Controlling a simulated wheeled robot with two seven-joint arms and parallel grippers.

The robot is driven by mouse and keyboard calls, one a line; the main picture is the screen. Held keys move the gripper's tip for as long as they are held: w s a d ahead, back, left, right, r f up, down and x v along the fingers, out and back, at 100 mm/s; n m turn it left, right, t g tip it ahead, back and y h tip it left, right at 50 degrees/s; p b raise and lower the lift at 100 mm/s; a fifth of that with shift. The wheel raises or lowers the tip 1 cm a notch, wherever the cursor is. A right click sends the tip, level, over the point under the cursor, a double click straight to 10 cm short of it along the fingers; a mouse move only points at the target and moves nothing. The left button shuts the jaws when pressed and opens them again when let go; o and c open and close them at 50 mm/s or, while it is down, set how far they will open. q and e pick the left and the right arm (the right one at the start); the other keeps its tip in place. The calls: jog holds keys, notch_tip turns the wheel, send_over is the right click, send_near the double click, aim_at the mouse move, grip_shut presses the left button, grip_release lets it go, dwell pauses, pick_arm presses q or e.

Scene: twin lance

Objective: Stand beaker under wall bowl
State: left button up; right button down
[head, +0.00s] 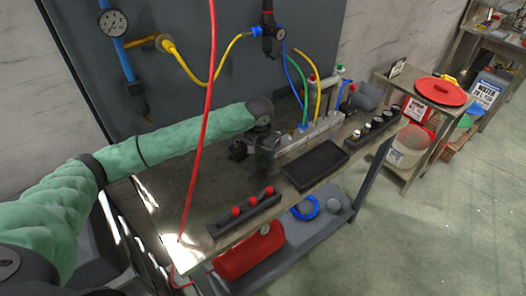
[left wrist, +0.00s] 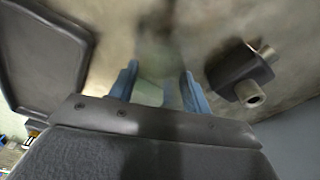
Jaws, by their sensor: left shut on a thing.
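My left gripper (head: 262,148) is low over the back of the workbench (head: 190,185), beside a metal manifold (head: 310,135). In the left wrist view its two blue fingers (left wrist: 158,88) are around a pale, see-through thing (left wrist: 150,92), which looks like the beaker; its outline is faint. The beaker cannot be made out in the head view. On the dark wall panel hang a black unit with a red top (head: 268,30) and a blue pipe with a dark lower end (head: 138,100); I cannot tell which is the wall bowl. My right gripper is not in view.
A dark block with pale pegs (left wrist: 238,75) stands close beside the fingers. A black tray (head: 315,165) lies to the right. A rack with red knobs (head: 243,212) sits at the bench's front edge. A red hose (head: 207,90) hangs across the view.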

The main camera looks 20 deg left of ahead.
pick_arm(q)
jog(key=o, duration=1)
jog(key=shift+o, duration=0.2)
